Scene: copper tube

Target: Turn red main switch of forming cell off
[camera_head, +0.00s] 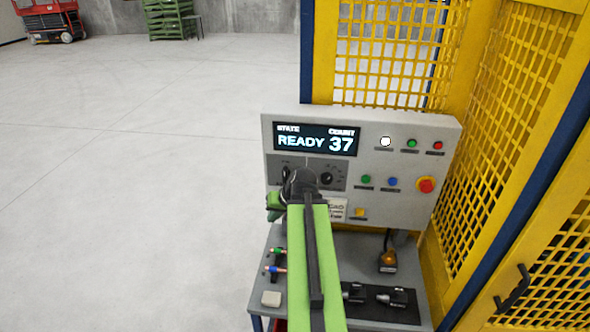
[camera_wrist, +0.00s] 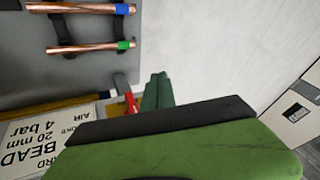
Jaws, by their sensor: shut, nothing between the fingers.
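The forming cell's grey control panel (camera_head: 400,205) stands ahead; its display reads READY 37. My gripper (camera_head: 274,207) is at the panel's lower left edge, partly behind my arm. In the wrist view, the green fingers of my gripper (camera_wrist: 157,92) are shut with nothing between them. A small red part (camera_wrist: 131,103), seemingly the main switch handle, shows right beside the fingers next to a grey piece. It is mostly hidden, so I cannot tell its turn position or whether the fingers touch it. In the head view I cannot make out this switch.
A grey table (camera_head: 345,245) below holds copper tubes (camera_wrist: 95,46) with blue and green ends. A yellow mesh fence (camera_head: 500,120) stands behind and right. The floor (camera_head: 130,180) at left is clear.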

